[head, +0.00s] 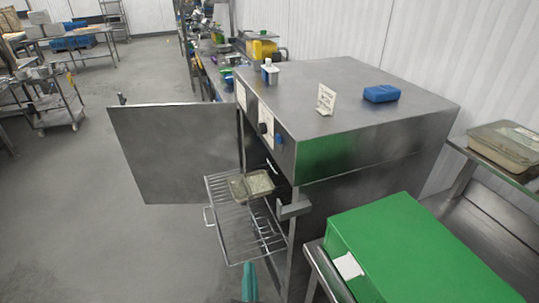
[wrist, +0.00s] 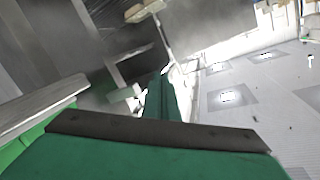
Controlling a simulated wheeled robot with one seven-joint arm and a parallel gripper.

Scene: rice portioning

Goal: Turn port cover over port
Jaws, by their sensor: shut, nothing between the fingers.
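The steel cabinet (head: 375,120) stands at centre in the head view, its door (head: 180,150) swung open to the left. Its front carries a dark round knob (head: 263,128) and a small blue part (head: 278,140). I cannot tell for sure which part is the port or its cover. My gripper (head: 249,268) shows as a teal tip at the bottom edge, below the wire rack and in front of the cabinet. In the wrist view its green fingers (wrist: 161,97) are together with nothing held between them.
A wire rack (head: 225,212) juts from the cabinet, bearing a clear two-part container (head: 250,184). A grey bracket (head: 294,208) sticks out beside the opening. A green box (head: 420,250) stands at right. Open floor (head: 110,240) lies to the left.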

